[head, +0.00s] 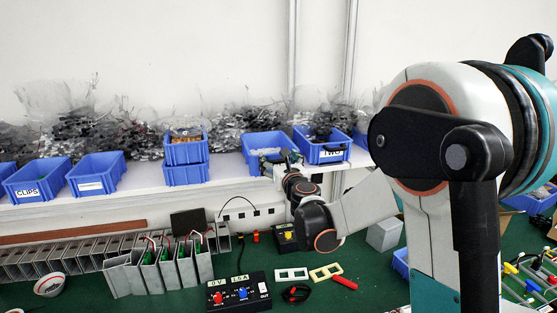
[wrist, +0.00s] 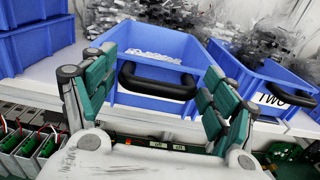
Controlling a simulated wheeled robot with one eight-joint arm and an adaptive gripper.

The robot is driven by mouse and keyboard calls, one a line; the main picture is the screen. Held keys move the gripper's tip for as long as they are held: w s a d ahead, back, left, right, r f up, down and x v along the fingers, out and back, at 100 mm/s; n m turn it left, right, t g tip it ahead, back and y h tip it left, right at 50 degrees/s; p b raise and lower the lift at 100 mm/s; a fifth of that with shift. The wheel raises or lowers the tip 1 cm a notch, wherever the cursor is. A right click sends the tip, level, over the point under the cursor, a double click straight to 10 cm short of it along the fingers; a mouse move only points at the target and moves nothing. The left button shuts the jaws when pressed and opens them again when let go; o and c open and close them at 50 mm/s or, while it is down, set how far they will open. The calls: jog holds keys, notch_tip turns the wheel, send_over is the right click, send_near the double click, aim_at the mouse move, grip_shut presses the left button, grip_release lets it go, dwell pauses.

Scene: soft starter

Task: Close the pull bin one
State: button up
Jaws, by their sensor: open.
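A blue pull bin (wrist: 140,101) with a black handle (wrist: 158,84) fills the middle of the wrist view. In the head view my gripper (head: 287,162) is at the bin's front. I cannot tell whether it touches the bin.
The bin marked TWO (head: 321,146) stands close on the right. Stacked blue bins (head: 186,173) stand on the left, and a CLIPS bin (head: 36,181) is farther left. Below, the green bench holds a black control box (head: 239,292) and a metal rack (head: 160,272).

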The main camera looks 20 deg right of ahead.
aim_at(276, 156)
jog(key=c, duration=1.3)
jog(key=shift+o, duration=0.2)
jog(key=w+b, duration=0.1)
jog(key=w, duration=0.3)
jog(key=shift+w, duration=0.25)
jog(key=shift+s, duration=0.1)
jog(key=o, duration=1.3)
jog(key=shift+c, duration=0.2)
jog(key=shift+s, duration=0.15)
jog(key=s, duration=1.1)
jog(key=shift+s, duration=0.4)
